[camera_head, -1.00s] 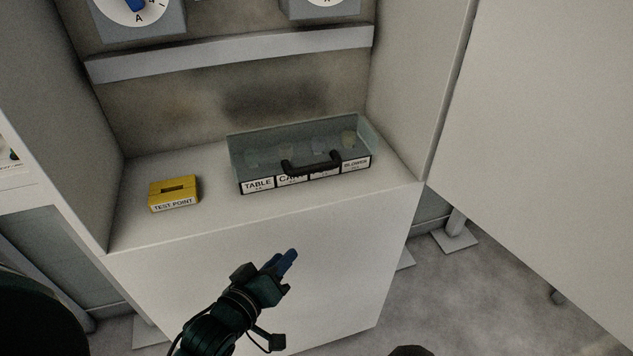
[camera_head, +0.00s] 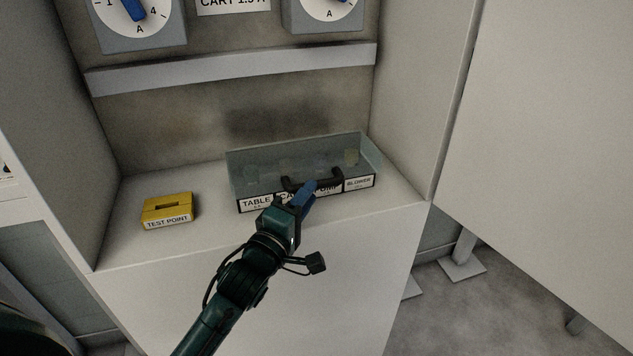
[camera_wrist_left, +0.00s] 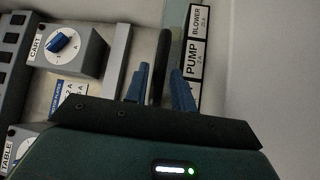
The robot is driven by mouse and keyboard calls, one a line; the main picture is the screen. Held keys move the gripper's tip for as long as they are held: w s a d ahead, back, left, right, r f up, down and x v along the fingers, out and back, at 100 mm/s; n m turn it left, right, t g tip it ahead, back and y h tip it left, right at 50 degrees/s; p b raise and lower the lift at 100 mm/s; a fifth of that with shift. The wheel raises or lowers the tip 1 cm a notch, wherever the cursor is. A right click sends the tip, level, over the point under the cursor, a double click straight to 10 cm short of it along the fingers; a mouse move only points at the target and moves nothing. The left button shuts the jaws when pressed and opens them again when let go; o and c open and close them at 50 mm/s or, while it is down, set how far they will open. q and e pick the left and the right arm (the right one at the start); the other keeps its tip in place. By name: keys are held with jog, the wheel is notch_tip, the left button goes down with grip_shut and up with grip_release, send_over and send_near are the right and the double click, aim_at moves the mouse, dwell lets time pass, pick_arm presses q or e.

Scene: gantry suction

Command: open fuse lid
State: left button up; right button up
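The fuse lid is a clear box-like cover (camera_head: 255,165) on the cabinet shelf, closed over several pale fuses, with labels along its front. Its dark bar handle (camera_head: 325,183) is on the front; it also shows in the left wrist view (camera_wrist_left: 161,62). My left gripper (camera_head: 307,190) is at the lid's front, by the handle, and hides part of the labels. In the left wrist view its two blue fingers (camera_wrist_left: 161,82) are apart, with the handle lined up between them. I cannot tell whether they touch it. My right gripper is not in view.
A yellow test point block (camera_head: 168,210) sits on the shelf to the left. A grey ledge (camera_head: 235,68) crosses the back wall above the lid, with dial boxes (camera_head: 140,22) higher up. The cabinet's right side wall (camera_head: 420,90) stands close to the lid.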

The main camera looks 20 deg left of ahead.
aim_at(306, 168)
pick_arm(q)
jog(key=shift+x, duration=2.15)
jog(key=shift+c, duration=0.2)
grip_shut()
